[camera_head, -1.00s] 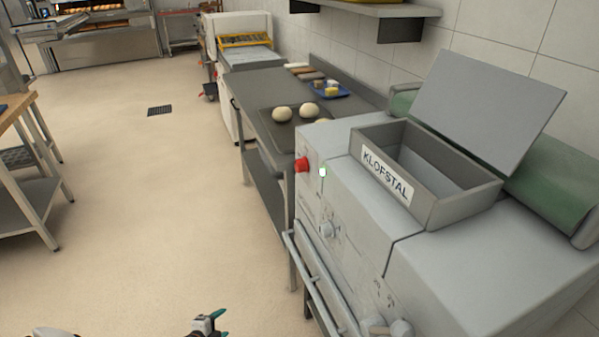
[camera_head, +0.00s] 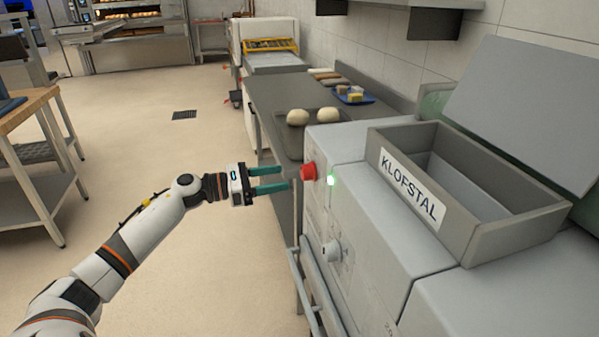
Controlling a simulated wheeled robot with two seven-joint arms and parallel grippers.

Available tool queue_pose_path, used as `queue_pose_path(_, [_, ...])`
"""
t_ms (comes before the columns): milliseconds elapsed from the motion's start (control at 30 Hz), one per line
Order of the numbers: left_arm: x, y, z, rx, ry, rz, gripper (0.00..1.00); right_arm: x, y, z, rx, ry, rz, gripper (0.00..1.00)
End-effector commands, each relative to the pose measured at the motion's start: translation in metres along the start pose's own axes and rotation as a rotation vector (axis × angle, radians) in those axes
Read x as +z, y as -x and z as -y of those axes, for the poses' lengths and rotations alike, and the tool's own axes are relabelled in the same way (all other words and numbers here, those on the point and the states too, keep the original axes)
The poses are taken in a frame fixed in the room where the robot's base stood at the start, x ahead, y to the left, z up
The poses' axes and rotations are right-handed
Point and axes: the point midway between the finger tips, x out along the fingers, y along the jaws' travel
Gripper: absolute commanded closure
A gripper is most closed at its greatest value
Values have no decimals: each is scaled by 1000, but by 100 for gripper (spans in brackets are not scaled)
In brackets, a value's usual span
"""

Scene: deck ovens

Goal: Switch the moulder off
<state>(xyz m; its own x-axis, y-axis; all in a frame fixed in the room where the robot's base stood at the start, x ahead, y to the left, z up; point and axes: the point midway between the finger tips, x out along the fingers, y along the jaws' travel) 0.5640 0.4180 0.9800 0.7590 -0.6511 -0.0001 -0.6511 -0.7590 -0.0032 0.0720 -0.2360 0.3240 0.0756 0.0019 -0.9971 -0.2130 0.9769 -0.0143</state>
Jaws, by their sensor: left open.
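The moulder (camera_head: 372,220) is the grey machine at the right, with an open hopper on top labelled KLOFSTAL. A red button (camera_head: 309,172) sticks out near the top of its left face. My right gripper is not in view.
A rail (camera_head: 308,300) runs along the moulder's lower front. A wooden-topped table (camera_head: 28,108) stands at the left. The floor between is clear.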

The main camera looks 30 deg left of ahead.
Motion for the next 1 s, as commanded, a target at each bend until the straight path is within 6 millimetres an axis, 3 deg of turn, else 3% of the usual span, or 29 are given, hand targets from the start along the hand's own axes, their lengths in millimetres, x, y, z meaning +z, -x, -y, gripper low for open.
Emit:
queue_pose_path(100, [-4,-25,1,0,1,-5,41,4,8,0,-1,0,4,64])
queue_pose_path(300, [-2,-54,1,-2,3,-4,41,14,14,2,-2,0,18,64])
queue_pose_path(733, [1,-64,1,-2,3,0,41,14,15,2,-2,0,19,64])
queue_pose_path(1000, [0,-64,1,-2,3,-1,83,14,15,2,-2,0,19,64])
